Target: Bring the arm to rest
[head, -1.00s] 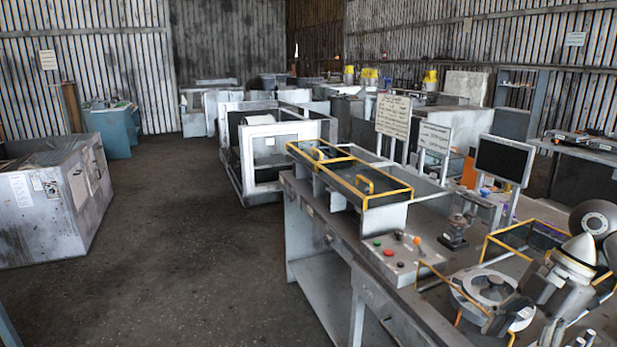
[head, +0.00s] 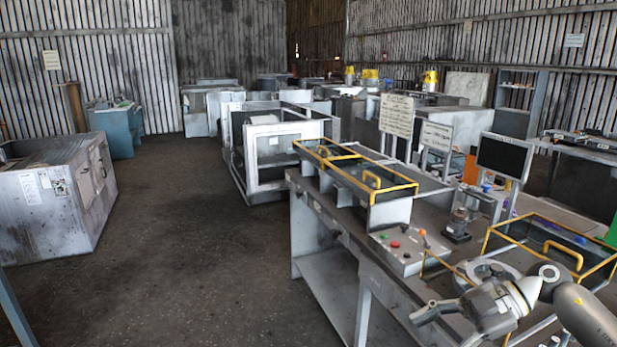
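My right arm comes in at the lower right, and its gripper (head: 441,328) hangs over the front edge of the workbench (head: 330,208). Its fingers look spread, with nothing seen between them; the lower finger is partly cut off by the frame's bottom edge. A round grey metal housing (head: 482,270) sits on the bench behind the wrist, partly hidden by it. The gripper is apart from the housing, to its front left. My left gripper is not in view.
A control box (head: 408,250) with coloured buttons stands on the bench, near a yellow-edged tray (head: 360,170). A second yellow-framed tray (head: 545,240) and a dark monitor (head: 503,157) are at the right. Open floor (head: 200,240) lies left of the bench.

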